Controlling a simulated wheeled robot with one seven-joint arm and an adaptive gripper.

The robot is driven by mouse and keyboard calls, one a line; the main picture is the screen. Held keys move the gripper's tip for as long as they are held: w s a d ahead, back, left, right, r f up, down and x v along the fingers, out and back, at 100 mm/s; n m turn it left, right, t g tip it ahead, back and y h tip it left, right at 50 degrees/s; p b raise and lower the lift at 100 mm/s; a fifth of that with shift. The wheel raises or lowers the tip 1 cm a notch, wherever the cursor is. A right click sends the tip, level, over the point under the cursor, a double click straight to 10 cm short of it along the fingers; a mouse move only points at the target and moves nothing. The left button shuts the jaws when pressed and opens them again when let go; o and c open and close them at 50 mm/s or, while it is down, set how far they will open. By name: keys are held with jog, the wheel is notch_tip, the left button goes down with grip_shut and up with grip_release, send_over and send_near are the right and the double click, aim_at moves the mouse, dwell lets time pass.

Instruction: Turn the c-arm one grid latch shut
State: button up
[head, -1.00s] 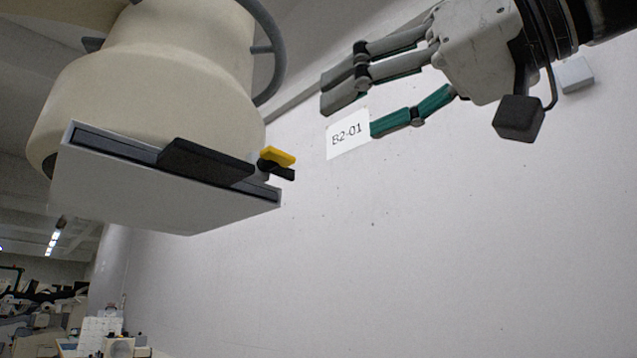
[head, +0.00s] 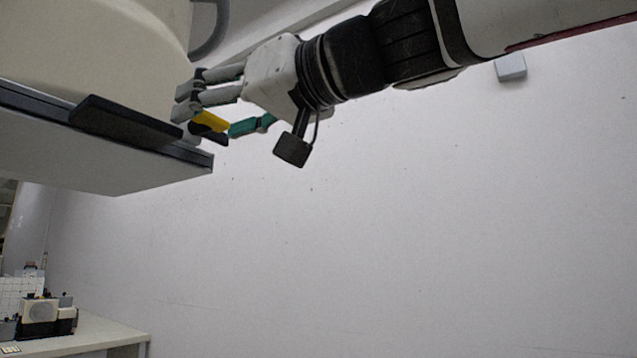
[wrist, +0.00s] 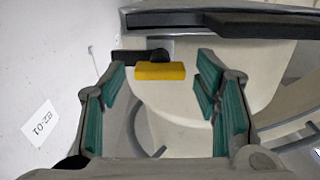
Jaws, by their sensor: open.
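The grid latch (head: 211,122) has a yellow tab and a black lever and sits at the right end of the grid's front edge. It also shows in the wrist view (wrist: 160,71), its yellow tab lying between my finger pads. The flat white grid housing (head: 110,172) with a dark edge is fixed under the cream C-arm head (head: 90,50). My gripper (head: 208,112) is open at the latch, with fingers on both sides of the yellow tab; in the wrist view (wrist: 162,90) gaps show between pads and tab. Part of the latch is hidden behind my fingers in the head view.
A long black handle (head: 125,120) runs along the housing's front edge, left of the latch. A grey curved rail (head: 213,30) rises behind. A white wall stands close, with a B2-01 sign (wrist: 39,129). A counter (head: 90,338) is at lower left.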

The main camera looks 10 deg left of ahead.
jog(key=shift+c, duration=0.6)
jog(key=c, duration=1)
jog(key=shift+m, duration=0.3)
jog(key=m, duration=0.3)
jog(key=shift+w+m+b, duration=0.1)
jog(key=shift+m+b, duration=0.2)
jog(key=m+p, duration=0.1)
jog(key=m, duration=0.8)
jog(key=shift+w+d+f, duration=0.1)
jog(key=shift+f+m+p, duration=0.15)
jog(key=shift+m+p, duration=0.65)
jog(key=shift+m, duration=1.4)
